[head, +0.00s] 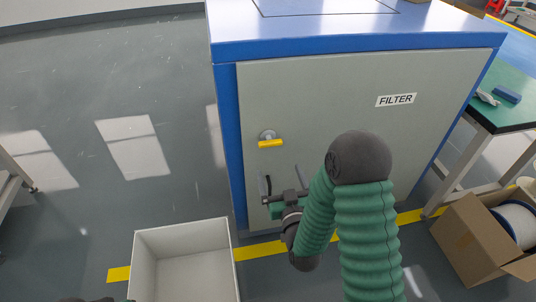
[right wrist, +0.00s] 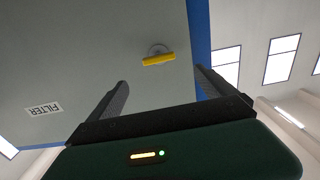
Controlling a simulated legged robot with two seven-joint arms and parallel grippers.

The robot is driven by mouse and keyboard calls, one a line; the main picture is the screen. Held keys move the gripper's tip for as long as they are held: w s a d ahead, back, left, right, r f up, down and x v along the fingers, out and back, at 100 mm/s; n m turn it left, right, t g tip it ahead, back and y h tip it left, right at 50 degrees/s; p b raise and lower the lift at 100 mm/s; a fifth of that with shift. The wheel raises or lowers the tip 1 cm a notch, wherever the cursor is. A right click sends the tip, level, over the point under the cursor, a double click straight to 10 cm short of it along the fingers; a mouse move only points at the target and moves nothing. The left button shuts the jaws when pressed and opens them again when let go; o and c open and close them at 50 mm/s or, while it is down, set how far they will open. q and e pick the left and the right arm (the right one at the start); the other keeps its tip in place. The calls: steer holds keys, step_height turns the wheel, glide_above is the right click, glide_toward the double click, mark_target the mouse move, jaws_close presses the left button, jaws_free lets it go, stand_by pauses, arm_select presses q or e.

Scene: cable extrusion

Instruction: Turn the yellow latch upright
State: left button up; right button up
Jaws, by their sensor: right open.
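The yellow latch (head: 271,143) is a short bar on a round grey mount on the grey front door of the blue-framed filter cabinet. It lies nearly horizontal. It also shows in the right wrist view (right wrist: 158,59), past and between the fingertips. My right gripper (head: 266,190) is below the latch in the head view, apart from it. Its two fingers stand wide open in the right wrist view (right wrist: 164,80), with nothing between them. My left gripper does not clearly show.
The cabinet door (head: 330,110) carries a FILTER label (head: 396,100). A white open box (head: 140,262) stands on the floor at the cabinet's lower left. A cardboard box (head: 468,240) with a spool and a green-topped table (head: 512,112) are on the right.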

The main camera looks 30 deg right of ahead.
mark_target(271, 146)
steer(key=b+x, duration=0.1)
steer(key=x, duration=0.2)
steer(key=b+x, duration=0.2)
steer(key=x, duration=0.2)
steer(key=b+x, duration=0.1)
steer(key=x, duration=0.2)
steer(key=shift+w+a+b, duration=0.25)
steer(key=shift+w+b, duration=0.05)
steer(key=shift+w, duration=0.15)
steer(key=w+d, duration=0.2)
steer(key=w, duration=0.1)
steer(key=shift+d+f, duration=0.1)
steer(key=shift+f, duration=0.1)
steer(key=shift+w+d, duration=0.15)
steer(key=shift+a+r, duration=0.1)
steer(key=shift+a, duration=0.25)
steer(key=shift+a+r, duration=0.1)
steer(key=shift+a, duration=0.1)
steer(key=c, duration=0.4)
steer(key=shift+d, duration=0.25)
steer(key=c, duration=0.8)
steer(key=shift+c, duration=0.9)
arm_select(q)
steer(key=s+x, duration=0.1)
steer(key=x, duration=0.5)
steer(key=shift+d+f, duration=0.45)
steer(key=shift+f, duration=0.05)
arm_select(e)
steer(key=shift+a, duration=0.1)
